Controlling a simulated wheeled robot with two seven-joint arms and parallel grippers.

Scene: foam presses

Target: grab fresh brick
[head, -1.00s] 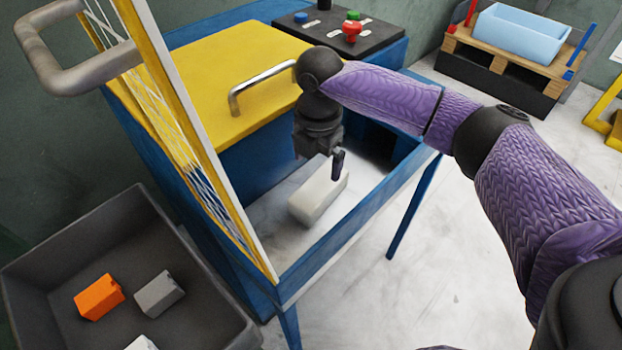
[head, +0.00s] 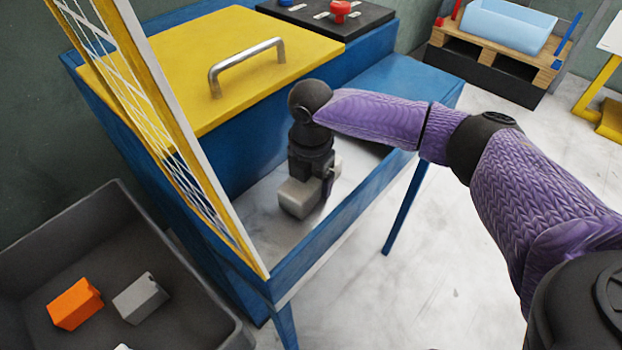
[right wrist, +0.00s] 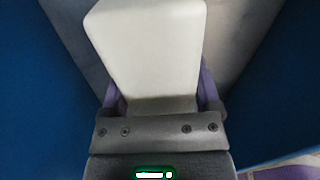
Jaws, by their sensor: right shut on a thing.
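A pale white-grey brick (head: 297,197) lies on the floor of the blue-walled press tray (head: 262,205). My right gripper (head: 326,186) reaches down over it from above and is shut on it. In the right wrist view the brick (right wrist: 150,50) sits between the two purple-edged fingers (right wrist: 162,98), its long body pointing away from the palm. In the head view the gripper hides the brick's middle. I cannot tell whether the brick touches the tray floor. My left gripper is not in view.
A grey bin (head: 112,205) with an orange block (head: 75,304) and a grey block (head: 141,298) stands at lower left. A yellow mesh guard (head: 185,130) rises beside the tray. A yellow lid with a handle (head: 247,66) lies behind. A light-blue tub (head: 507,28) sits on a pallet far right.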

